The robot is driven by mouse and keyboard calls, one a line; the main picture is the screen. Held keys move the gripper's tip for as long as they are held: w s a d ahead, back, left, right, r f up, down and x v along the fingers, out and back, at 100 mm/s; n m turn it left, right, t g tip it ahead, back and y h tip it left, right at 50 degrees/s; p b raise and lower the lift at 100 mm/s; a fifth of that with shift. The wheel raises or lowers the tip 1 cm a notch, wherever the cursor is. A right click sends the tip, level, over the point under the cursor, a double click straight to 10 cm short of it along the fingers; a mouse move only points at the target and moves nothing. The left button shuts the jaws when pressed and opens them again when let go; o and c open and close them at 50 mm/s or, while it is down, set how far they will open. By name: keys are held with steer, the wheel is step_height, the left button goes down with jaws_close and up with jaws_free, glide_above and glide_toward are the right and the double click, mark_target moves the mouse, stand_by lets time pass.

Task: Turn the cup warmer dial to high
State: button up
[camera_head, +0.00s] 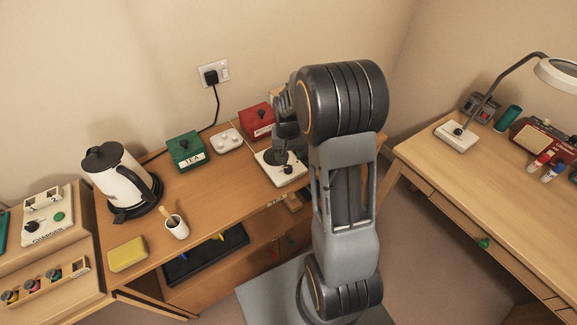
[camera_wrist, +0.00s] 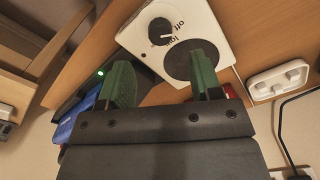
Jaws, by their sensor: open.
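The cup warmer (camera_wrist: 140,49) is a white box with a dark round plate (camera_wrist: 186,64) and a black dial (camera_wrist: 161,29). The labels "off" and "low" show beside the dial; I cannot read a "high" label. A small pale mark on the dial lies near these labels, but its exact setting is unclear. In the head view the cup warmer (camera_head: 268,170) sits on the wooden desk, partly hidden by my arm. My gripper (camera_wrist: 163,76) is open, with two green fingers apart and nothing between them. The right finger overlaps the plate in the wrist view; contact cannot be told.
A kettle (camera_head: 122,178), a cup (camera_head: 177,228) and a yellow sponge (camera_head: 127,254) are farther left. The desk between cup and warmer is clear.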

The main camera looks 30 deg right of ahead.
mark_target(288, 168)
step_height(288, 168, down, 7)
steer(key=shift+r, duration=0.1)
stand_by(0.3)
steer(key=shift+c, duration=0.2)
steer(key=c, duration=0.9)
